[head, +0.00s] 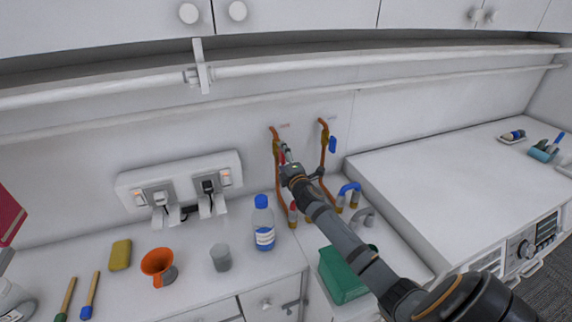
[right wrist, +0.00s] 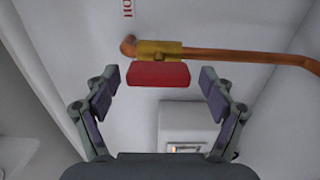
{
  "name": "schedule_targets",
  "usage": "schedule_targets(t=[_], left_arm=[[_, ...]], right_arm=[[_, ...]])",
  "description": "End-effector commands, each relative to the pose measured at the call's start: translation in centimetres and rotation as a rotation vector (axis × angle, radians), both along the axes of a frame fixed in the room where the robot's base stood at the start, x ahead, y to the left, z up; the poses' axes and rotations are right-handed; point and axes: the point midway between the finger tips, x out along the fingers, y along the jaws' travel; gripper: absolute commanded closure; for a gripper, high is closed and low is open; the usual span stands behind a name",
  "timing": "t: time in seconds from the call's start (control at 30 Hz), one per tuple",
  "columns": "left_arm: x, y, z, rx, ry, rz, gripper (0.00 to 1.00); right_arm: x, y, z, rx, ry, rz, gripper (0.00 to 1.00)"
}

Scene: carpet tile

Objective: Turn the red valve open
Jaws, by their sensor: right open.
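The red valve handle (right wrist: 158,74) sits on a brass valve body (right wrist: 158,50) on a copper pipe (right wrist: 245,56) against the white wall. In the right wrist view its long side runs parallel to the pipe. My right gripper (right wrist: 159,82) is open, with one finger on each side of the handle and a visible gap to both. How far the handle lies beyond the fingertips is hard to tell. In the head view my right gripper (head: 287,153) reaches the left copper pipe (head: 274,134) and mostly hides the red handle. My left gripper is not in view.
A blue valve handle (head: 333,145) is on the copper pipe just right. A wall socket box (head: 133,184) is at left. A green box (head: 341,276) sits below my right arm.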

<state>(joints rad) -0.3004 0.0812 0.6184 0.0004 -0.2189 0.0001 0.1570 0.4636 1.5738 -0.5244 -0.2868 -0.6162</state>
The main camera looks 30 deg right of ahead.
Motion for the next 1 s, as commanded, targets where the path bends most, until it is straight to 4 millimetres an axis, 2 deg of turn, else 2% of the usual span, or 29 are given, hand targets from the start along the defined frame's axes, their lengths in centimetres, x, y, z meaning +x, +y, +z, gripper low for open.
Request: schedule_targets(t=[0.3,0.5,0.63,1.0], left_arm=[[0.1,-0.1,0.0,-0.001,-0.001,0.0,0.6],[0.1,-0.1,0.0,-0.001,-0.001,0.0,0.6],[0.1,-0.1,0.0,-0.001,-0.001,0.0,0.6],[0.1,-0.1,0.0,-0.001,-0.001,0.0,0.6]], right_arm=[[-7.3,1.8,-0.1,-0.007,0.005,0.004,0.17],[-10.2,2.5,-0.1,-0.003,0.003,0.002,0.17],[-10.8,2.7,0.0,-0.002,0.0,0.002,0.17],[-10.8,2.7,0.0,-0.001,-0.001,0.002,0.17]])
